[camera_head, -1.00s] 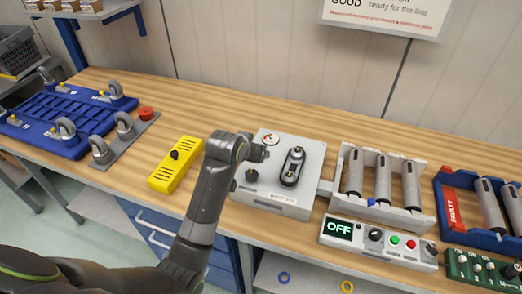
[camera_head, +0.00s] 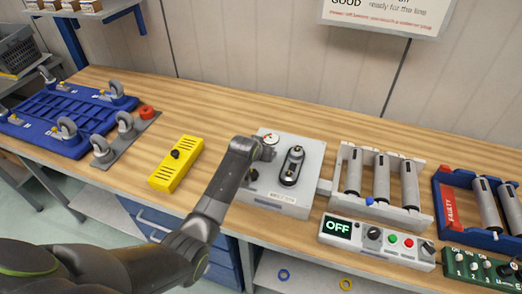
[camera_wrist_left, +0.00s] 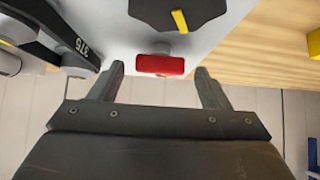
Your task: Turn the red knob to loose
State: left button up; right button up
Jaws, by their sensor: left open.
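The red knob (camera_wrist_left: 160,65) shows in the left wrist view on the face of the pale grey box (camera_wrist_left: 215,20). It lies between the two fingertips of my left gripper (camera_wrist_left: 159,72), with a visible gap on both sides. The gripper is open and empty. In the head view, my left gripper (camera_head: 262,152) is over the left part of the grey box (camera_head: 312,170), and I cannot clearly make out the red knob there. A black piece with a yellow mark (camera_wrist_left: 180,20) is just beyond the knob. My right gripper is out of view.
A dark belt drive (camera_head: 292,166) is on the box, right of the gripper. A yellow block (camera_head: 176,163) lies to the left. A roller unit (camera_head: 381,180) and a control panel reading OFF (camera_head: 380,240) stand to the right. Bare wood lies behind the box.

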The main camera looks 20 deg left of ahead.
pick_arm(q)
jog(key=shift+w+f, duration=0.2)
jog(key=c, duration=1)
